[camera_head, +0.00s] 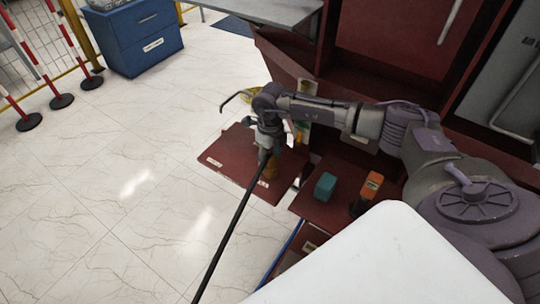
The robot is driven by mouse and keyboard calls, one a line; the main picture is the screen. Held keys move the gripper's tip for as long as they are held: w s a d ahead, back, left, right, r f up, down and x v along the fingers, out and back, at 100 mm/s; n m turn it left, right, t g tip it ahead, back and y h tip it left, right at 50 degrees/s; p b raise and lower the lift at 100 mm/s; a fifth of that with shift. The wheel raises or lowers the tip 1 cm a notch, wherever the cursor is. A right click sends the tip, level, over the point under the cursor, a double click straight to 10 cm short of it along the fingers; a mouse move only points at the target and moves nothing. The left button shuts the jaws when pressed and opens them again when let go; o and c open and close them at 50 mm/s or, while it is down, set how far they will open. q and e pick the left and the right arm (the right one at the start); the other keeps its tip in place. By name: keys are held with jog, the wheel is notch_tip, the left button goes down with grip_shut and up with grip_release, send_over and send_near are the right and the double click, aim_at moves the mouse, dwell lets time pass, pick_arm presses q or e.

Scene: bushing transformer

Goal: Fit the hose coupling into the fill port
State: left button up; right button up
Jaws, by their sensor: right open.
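My right gripper (268,148) points down over a dark red plate (228,152) at the centre. It is small and partly covered by its own wrist; the jaws are open. A long black hose (232,228) runs from right at the gripper down to the bottom edge, left of centre. Its upper end, where the coupling would be, is too small to make out against the fingers. My left gripper is not in view.
A teal block (325,186) and an orange-and-black tool (369,190) stand on a dark red shelf right of the plate. A red cabinet (385,45) rises behind my arm. A blue box (145,38) and striped posts stand far left. The tiled floor at left is clear.

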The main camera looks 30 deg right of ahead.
notch_tip(320, 180, up, 12)
jog(key=b, duration=0.2)
jog(key=shift+r, duration=0.15)
dwell(0.5)
